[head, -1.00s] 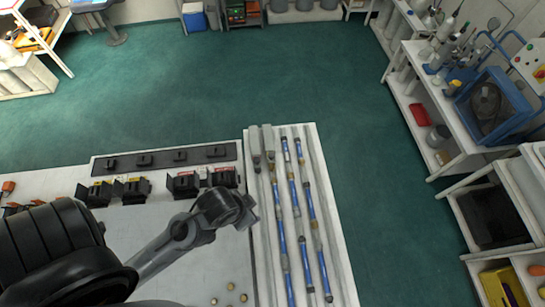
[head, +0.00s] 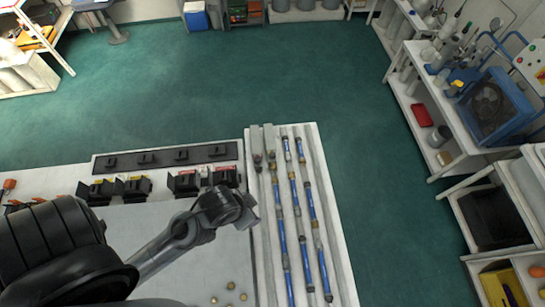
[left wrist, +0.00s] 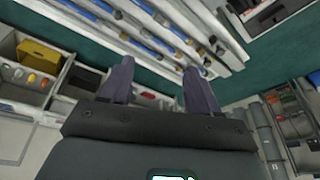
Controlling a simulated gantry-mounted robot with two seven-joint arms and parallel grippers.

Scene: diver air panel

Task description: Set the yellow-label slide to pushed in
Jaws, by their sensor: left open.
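A row of black slide units stands along the back of the pale panel (head: 150,222) in the head view. Small yellow marks show on the two left units, one at the far left (head: 97,190) and one beside it (head: 132,188); which is the yellow-label slide, and its position, is too small to tell. My left gripper (head: 250,213) is above the panel's right edge, right of and nearer than these units, touching none of them. In the left wrist view its two fingers (left wrist: 158,85) are apart with nothing between them. My right gripper is not in view.
Two units with red and white marks (head: 184,183) (head: 226,177) stand right of the yellow-marked ones. A dark strip with several small blocks (head: 165,158) runs behind. Blue rods (head: 303,235) lie in a white rack at the right. My left arm covers the panel's front left.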

